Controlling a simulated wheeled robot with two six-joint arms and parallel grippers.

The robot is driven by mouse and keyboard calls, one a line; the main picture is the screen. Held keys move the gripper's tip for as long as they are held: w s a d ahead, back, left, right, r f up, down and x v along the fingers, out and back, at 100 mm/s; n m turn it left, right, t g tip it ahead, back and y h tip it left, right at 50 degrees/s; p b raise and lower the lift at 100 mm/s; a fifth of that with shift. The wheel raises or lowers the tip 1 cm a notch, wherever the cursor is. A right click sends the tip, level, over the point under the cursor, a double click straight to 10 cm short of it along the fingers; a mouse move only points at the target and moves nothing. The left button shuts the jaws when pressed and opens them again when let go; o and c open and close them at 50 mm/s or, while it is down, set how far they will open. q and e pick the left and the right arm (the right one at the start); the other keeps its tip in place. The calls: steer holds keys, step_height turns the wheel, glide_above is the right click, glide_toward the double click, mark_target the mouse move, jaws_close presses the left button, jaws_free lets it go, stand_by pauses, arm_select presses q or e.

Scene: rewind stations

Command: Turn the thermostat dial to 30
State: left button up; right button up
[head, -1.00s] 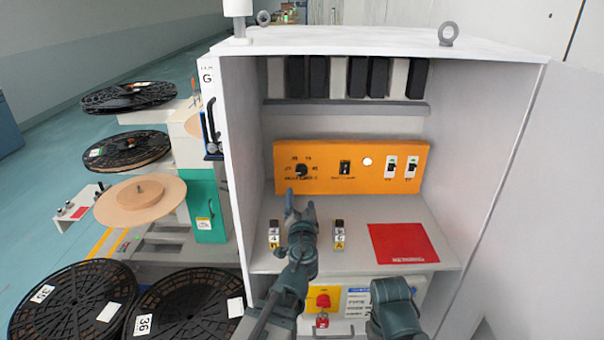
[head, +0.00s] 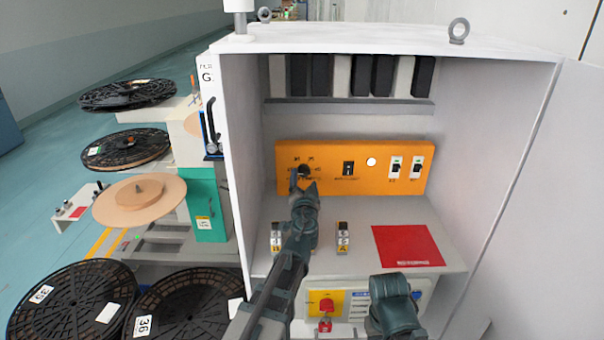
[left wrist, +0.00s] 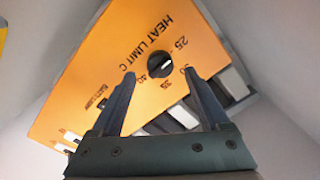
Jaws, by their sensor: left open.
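The thermostat dial (head: 304,169) is a small black knob on the orange panel (head: 350,187) inside the open cabinet. In the left wrist view the dial (left wrist: 160,65) has a pale pointer mark, with printed numbers around it including 25, 35 and 40, and the words HEAT LIMIT C. I cannot tell for sure which number the mark points to. My left gripper (head: 302,181) is open just in front of the dial. In the left wrist view its fingertips (left wrist: 160,76) lie one on each side of the dial, with no clear contact.
The cabinet side walls bound the space.

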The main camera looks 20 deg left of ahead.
mark_target(304, 174)
arm_select(q)
steer(key=x, duration=0.4)
jaws_close()
stand_by(0.4)
